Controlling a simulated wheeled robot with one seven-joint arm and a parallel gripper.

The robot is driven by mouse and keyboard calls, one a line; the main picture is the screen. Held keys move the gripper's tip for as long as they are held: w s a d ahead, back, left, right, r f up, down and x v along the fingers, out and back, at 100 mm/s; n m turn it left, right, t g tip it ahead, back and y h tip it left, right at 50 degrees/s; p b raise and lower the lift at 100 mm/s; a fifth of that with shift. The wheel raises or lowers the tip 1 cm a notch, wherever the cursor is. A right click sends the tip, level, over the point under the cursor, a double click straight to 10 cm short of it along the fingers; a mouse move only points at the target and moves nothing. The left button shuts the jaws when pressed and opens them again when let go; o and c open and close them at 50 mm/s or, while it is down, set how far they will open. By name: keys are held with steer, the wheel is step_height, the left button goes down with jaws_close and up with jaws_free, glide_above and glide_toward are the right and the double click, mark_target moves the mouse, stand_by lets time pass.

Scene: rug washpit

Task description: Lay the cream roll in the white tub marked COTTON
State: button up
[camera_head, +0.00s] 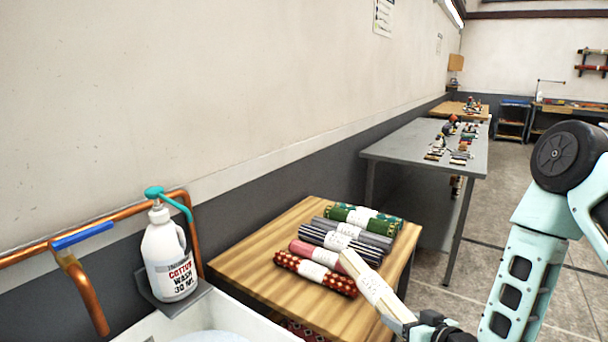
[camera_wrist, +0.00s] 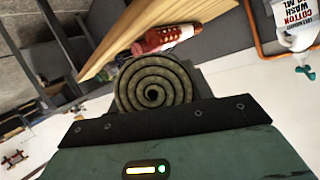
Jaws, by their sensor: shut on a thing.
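The cream roll (camera_head: 368,284) slants in front of the wooden table in the head view, its lower end at my gripper (camera_head: 408,324). In the wrist view its spiral end (camera_wrist: 153,93) shows above the dark jaw edge of my gripper (camera_wrist: 155,112), which is shut on it. Part of a white tub (camera_head: 165,322) with pale bluish content shows at the bottom edge of the head view. No COTTON marking on the tub is visible. A white bottle (camera_head: 168,255) labelled COTTON WASH stands beside it, with a teal pump.
The wooden table (camera_head: 245,262) holds several rolls, including a red patterned one (camera_head: 315,273), also in the wrist view (camera_wrist: 168,39). Copper pipes (camera_head: 85,290) with a blue handle run along the wall at left. A grey table (camera_head: 400,145) stands farther back.

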steer(key=w+d+f+m+t+h, duration=0.1)
steer(key=d+m+h, duration=0.4)
steer(key=d, duration=0.5)
steer(key=shift+w+d+f+h, duration=0.4)
steer(key=shift+w+f+h, duration=0.1)
steer(key=shift+f, duration=0.15)
